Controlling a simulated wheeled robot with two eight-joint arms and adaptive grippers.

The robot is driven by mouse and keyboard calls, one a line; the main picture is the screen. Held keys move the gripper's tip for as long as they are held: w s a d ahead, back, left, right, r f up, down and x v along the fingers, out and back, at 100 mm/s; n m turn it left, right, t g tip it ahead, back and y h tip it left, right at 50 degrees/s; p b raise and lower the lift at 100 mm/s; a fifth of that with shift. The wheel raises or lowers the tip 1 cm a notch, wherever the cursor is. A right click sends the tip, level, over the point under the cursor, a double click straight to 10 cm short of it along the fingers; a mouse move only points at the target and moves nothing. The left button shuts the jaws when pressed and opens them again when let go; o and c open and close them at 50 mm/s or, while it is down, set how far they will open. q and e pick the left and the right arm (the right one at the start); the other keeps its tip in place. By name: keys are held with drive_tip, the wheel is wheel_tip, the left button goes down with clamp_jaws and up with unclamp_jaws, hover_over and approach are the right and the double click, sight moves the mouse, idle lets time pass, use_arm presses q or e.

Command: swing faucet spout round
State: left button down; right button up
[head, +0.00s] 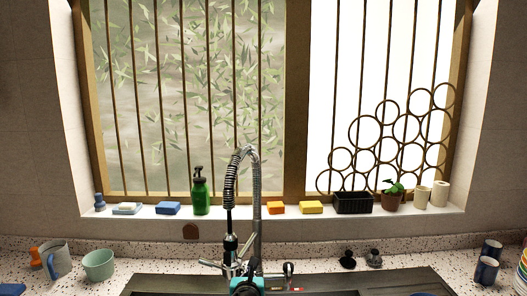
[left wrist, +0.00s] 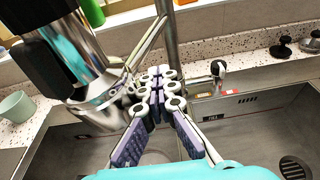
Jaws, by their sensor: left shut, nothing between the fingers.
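The faucet (head: 256,205) stands at the back of the sink, with a tall silver pole, a spring-wrapped hose arching to the left and a dark spray head (head: 231,243) hanging down. In the left wrist view the spray head (left wrist: 75,65) fills the upper left and the silver pole (left wrist: 168,50) rises behind the fingertips. My left gripper (left wrist: 161,75) is shut and empty, just right of the spray head; I cannot tell whether it touches it. In the head view the teal left gripper (head: 247,284) is low in front of the faucet. My right gripper is not in view.
The sink (head: 165,285) lies below. A small lever (left wrist: 218,70) stands right of the faucet, with dark stoppers (head: 348,261) further right. Cups (head: 57,259) and a green bowl (head: 98,265) are at left. A green bottle (head: 201,195) and sponges line the sill.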

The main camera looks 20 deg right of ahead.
use_arm(q)
drive_tip(key=shift+w+a, duration=0.45)
drive_tip(key=shift+a, duration=0.2)
drive_tip(key=shift+w+a, duration=0.45)
drive_tip(key=shift+a, duration=0.15)
drive_tip(key=d+p+v, duration=0.2)
drive_tip(key=p+v, duration=0.1)
drive_tip(key=v, duration=0.7)
drive_tip(key=shift+s+d, duration=0.3)
drive_tip(key=shift+s, duration=0.1)
